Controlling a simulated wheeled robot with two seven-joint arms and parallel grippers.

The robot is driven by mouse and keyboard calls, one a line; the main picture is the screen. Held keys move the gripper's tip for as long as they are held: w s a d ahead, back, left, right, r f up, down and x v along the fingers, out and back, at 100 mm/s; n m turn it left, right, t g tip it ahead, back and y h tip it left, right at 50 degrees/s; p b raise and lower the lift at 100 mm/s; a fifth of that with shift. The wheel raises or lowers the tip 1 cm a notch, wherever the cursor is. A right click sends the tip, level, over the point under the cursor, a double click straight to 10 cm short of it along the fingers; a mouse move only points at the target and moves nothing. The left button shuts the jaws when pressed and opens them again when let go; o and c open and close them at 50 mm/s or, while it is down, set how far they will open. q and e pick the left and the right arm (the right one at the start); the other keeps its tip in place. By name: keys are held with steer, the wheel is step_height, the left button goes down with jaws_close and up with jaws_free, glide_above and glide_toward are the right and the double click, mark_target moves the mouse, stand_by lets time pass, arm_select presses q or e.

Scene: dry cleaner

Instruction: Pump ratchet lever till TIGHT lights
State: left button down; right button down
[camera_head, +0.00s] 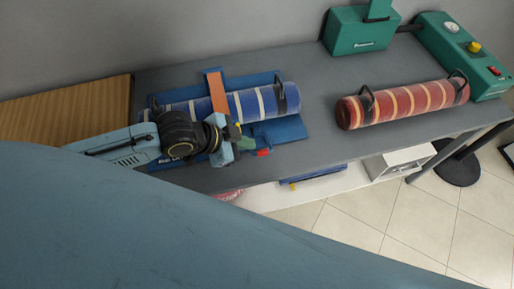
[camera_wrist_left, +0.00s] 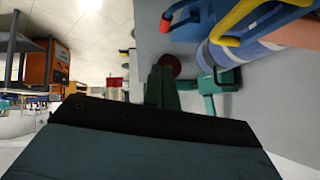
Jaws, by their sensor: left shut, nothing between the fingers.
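In the head view a blue roll with pale stripes (camera_head: 262,103) lies on a blue base (camera_head: 281,132), with an orange strap (camera_head: 216,90) across it. My left gripper (camera_head: 241,142) is at the near side of this base, shut and empty. A small red part (camera_head: 263,153) shows just right of its tip and may be the lever's end; I cannot tell whether they touch. In the left wrist view the striped roll (camera_wrist_left: 226,54) shows at upper right, with a green angled part (camera_wrist_left: 216,84) below it. No lit TIGHT lamp can be made out. My right gripper is not in view.
A red striped roll (camera_head: 404,102) with black handles lies at right on the grey table (camera_head: 320,80). Green machines (camera_head: 360,36) stand at the back right, one with a yellow knob (camera_head: 474,46). A wooden panel (camera_head: 70,108) is at left. A white box (camera_head: 400,160) sits below.

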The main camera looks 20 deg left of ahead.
mark_target(267, 151)
arm_select(q)
steer(key=w+f, duration=0.1)
steer(key=f, duration=0.1)
steer(key=w+d+f, duration=0.1)
steer(key=f, duration=0.1)
steer(key=w+d+f, duration=0.1)
steer(key=f, duration=0.1)
steer(key=shift+f+b, duration=0.1)
steer(key=shift+b, duration=0.2)
steer(key=shift+f, duration=0.45)
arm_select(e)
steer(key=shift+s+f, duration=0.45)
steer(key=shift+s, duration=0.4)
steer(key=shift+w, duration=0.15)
